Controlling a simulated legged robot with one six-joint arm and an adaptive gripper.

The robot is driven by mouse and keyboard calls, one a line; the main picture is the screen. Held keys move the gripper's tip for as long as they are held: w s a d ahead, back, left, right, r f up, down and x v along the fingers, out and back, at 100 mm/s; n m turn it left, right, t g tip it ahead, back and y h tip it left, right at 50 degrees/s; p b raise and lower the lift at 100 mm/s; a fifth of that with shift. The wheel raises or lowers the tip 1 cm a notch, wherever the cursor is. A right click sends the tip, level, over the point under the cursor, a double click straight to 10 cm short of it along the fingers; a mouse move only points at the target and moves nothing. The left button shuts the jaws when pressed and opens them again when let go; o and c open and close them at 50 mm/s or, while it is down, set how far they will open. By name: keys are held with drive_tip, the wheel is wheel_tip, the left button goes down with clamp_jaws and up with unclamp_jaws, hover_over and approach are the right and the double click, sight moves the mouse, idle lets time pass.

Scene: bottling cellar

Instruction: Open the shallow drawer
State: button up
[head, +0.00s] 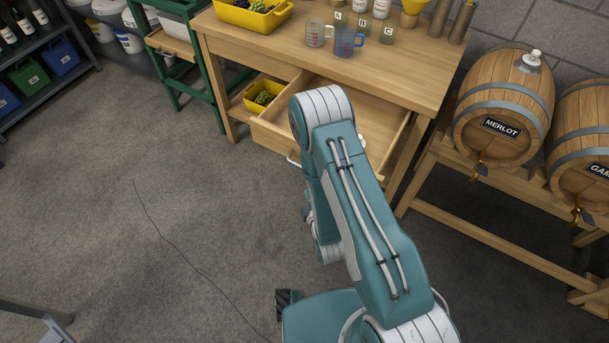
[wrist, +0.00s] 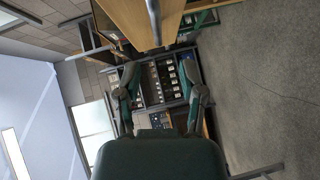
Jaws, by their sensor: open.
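The shallow drawer (head: 272,137) is in the wooden table in the head view. It stands pulled out, with its bare wooden inside showing. A pale handle (head: 292,161) shows at its front, left of my arm; my arm covers much of the front. My gripper (wrist: 163,92) is open in the wrist view, its two fingers apart with nothing between them. In the head view my gripper is mostly hidden behind my arm, so its distance from the handle cannot be told.
The table top (head: 270,45) holds measuring jugs (head: 348,42), jars and a yellow bin (head: 252,15). Another yellow bin (head: 263,94) with grapes is beside the drawer's left side. Barrels (head: 505,88) on a wooden stand are at the right. The floor (head: 110,210) at left is clear except for a thin cable.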

drive_tip(key=v, duration=0.2)
drive_tip(key=shift+s, duration=0.4)
drive_tip(key=w+r+m+g, duration=0.1)
drive_tip(key=w+r+m, duration=0.2)
drive_tip(key=w+r, duration=0.25)
drive_tip(key=d+r+m+g+h, duration=0.15)
drive_tip(key=r+m, duration=0.25)
drive_tip(key=r, duration=0.4)
drive_tip(key=d+r+m+g, duration=0.2)
drive_tip(key=r+m+g, duration=0.1)
drive_tip(key=r, duration=0.6)
drive_tip(key=s+d+r+m+g, duration=0.2)
drive_tip(key=s+r+m, duration=0.2)
drive_tip(key=s+r, duration=0.3)
drive_tip(key=s+d+r+m+g+h, duration=0.1)
drive_tip(key=s+d+r+m+g, duration=0.2)
drive_tip(key=s+r, duration=0.4)
drive_tip(key=s+m, duration=0.1)
drive_tip(key=s, duration=0.7)
drive_tip(key=shift+s+d+r, duration=0.2)
drive_tip(key=shift+r, duration=0.15)
